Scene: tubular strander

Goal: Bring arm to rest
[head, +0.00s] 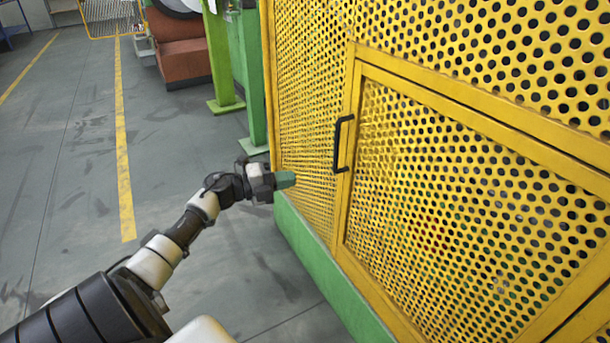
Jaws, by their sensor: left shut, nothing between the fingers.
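My left arm comes in from the lower left and reaches forward towards the yellow guard. My left gripper (285,180) is shut and empty, with its greenish fingertips pointing right. In the picture it lies in front of the lower left part of the perforated yellow guard (305,120); I cannot tell whether it touches. The black door handle (343,144) is to the right of and a little above the fingertips, apart from them. My right gripper is not in view.
The yellow perforated door (450,200) appears closed in its frame. A green base rail (325,280) runs under the guard. Green posts (222,60) and a reddish-brown block (183,60) stand behind. Grey floor with a yellow line (123,150) is clear on the left.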

